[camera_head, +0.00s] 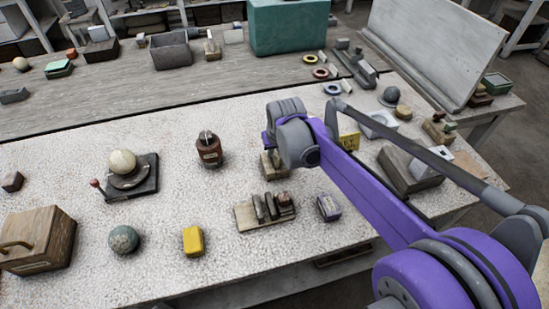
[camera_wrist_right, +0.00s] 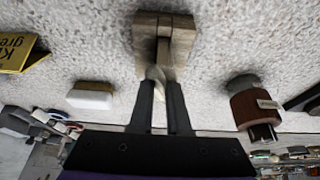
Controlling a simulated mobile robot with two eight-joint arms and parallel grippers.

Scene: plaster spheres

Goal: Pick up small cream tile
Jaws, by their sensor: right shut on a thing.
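My right gripper (camera_wrist_right: 158,84) is shut on a small cream piece, which I take for the small cream tile (camera_wrist_right: 155,74). Only part of the tile shows between the dark fingers in the right wrist view. The fingertips are at the near end of a brown wooden block with a slot or raised strip (camera_wrist_right: 164,38). I cannot tell whether the tile still touches this block. In the head view the block (camera_head: 275,168) shows below the purple wrist, and the wrist hides the fingers and the tile. My left gripper is not in view.
A brown bottle (camera_head: 209,150) stands left of the wrist. A yellow lettered card (camera_head: 349,141) is right of it. A wooden tray with dark bars (camera_head: 250,222) and a small purple-grey box (camera_head: 328,207) lie nearer.

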